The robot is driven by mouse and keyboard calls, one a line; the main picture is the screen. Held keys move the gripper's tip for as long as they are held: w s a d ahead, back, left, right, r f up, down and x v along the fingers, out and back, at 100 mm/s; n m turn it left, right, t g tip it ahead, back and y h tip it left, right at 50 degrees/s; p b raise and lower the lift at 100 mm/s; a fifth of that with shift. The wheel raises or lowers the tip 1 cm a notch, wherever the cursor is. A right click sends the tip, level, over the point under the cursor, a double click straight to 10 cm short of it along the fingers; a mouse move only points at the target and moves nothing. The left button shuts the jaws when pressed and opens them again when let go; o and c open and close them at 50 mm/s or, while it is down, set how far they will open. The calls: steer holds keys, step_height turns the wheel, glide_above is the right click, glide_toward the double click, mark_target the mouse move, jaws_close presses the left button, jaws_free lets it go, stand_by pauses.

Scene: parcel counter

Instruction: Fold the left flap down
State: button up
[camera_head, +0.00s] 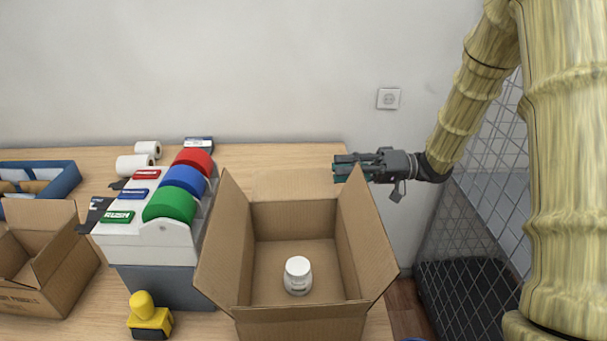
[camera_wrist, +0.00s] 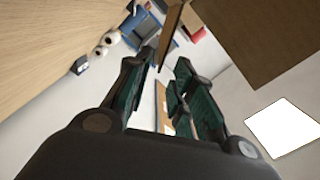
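An open cardboard box (camera_head: 295,229) stands at the front of the counter with a white jar (camera_head: 298,275) upright inside. Its left flap (camera_head: 222,240) stands up, leaning outward to the left. Its right flap (camera_head: 364,235) also stands up, tilted outward. The far flap (camera_head: 285,184) is open toward the back. My gripper (camera_head: 343,168) is at the far right of the box, near the right flap's top far corner and well away from the left flap. In the wrist view my gripper (camera_wrist: 168,75) has its fingers apart, with nothing held between them.
A tape dispenser with red, blue and green rolls (camera_head: 170,205) stands close left of the box. A yellow-handled stamp (camera_head: 149,318) sits in front of it. Another open box (camera_head: 40,262) and a blue tray (camera_head: 62,177) are farther left. A wire mesh cage (camera_head: 470,225) is at right.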

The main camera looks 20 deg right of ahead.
mark_target(303, 171)
steer(key=p+x, duration=0.1)
steer(key=x, duration=0.8)
steer(key=shift+w+a, duration=0.1)
steer(key=shift+a, duration=0.25)
steer(key=shift+c, duration=0.5)
jaws_close()
